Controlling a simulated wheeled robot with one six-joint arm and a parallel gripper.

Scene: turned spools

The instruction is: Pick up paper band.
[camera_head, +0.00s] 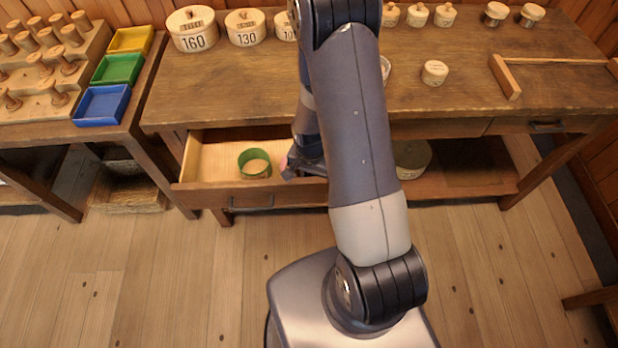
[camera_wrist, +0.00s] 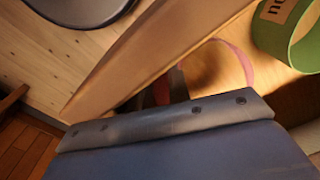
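A green band (camera_head: 254,163) stands as an open ring on the floor of the open drawer. It also shows in the wrist view (camera_wrist: 290,35), with a tan label with dark letters on it. A thin pink band (camera_wrist: 243,62) curves across the drawer floor in the wrist view, left of the green one; a bit of pink (camera_head: 284,162) shows beside my gripper in the head view. I cannot tell which is the paper band. My gripper (camera_head: 292,170) is low in the drawer, right of the green band. Its fingers are mostly hidden behind my wrist in the wrist view.
The drawer front (camera_wrist: 130,55) rises close beside my gripper. The workbench top (camera_head: 450,100) overhangs the drawer and carries several round lidded boxes, one marked 160 (camera_head: 193,30). A side table at left holds wooden spools and a blue tray (camera_head: 101,105).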

